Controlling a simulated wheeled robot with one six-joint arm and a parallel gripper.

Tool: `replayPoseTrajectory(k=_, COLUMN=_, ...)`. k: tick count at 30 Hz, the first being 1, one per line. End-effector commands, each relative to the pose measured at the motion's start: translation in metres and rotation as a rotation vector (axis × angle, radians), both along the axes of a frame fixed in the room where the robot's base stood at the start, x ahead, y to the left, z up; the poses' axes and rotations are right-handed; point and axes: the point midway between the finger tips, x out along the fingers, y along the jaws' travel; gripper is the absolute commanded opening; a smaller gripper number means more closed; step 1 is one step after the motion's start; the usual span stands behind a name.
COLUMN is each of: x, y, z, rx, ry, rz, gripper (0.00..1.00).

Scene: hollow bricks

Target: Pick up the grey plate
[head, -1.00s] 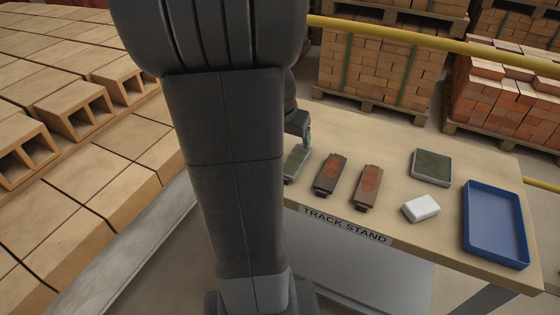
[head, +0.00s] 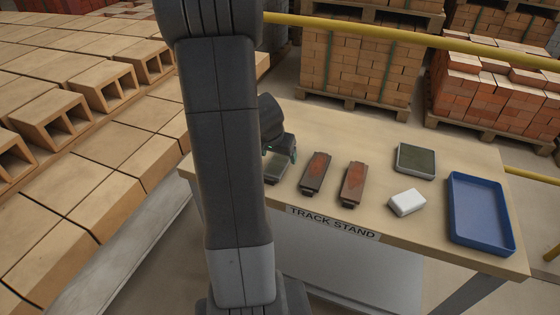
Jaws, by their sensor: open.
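The grey plate (head: 276,173) lies at the left end of the table, left of two rust-brown plates. My arm and gripper hide part of it. My gripper (head: 281,157) is open, just over the far part of the grey plate. I cannot tell whether its fingers touch the plate.
Two rust-brown plates (head: 316,172) (head: 353,184) lie close to the right on the wooden table (head: 330,130). Further right are a dark-topped grey block (head: 416,160), a white block (head: 407,202) and an empty blue tray (head: 480,213). Hollow bricks (head: 100,88) fill the left.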

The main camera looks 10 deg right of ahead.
Motion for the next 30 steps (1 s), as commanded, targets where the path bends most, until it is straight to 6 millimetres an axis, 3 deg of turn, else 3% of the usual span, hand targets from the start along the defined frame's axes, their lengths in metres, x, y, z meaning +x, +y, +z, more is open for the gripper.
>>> replayPoseTrajectory(k=4, x=0.0044, y=-0.0036, z=-0.0154, rx=-0.001, ry=0.002, rz=0.001, gripper=0.76)
replayPoseTrajectory(k=13, x=0.0058, y=-0.004, z=-0.0178, rx=0.0, ry=0.0, rz=0.0, gripper=0.76)
replayPoseTrajectory(k=24, x=0.0056, y=-0.004, z=-0.0176, rx=0.0, ry=0.0, rz=0.0, gripper=0.04)
replayPoseTrajectory(k=25, x=0.0056, y=-0.004, z=-0.0176, rx=0.0, ry=0.0, rz=0.0, gripper=0.0)
replayPoseTrajectory(k=30, x=0.0064, y=-0.004, z=-0.0162, rx=-0.001, ry=-0.003, rz=0.0, gripper=0.0)
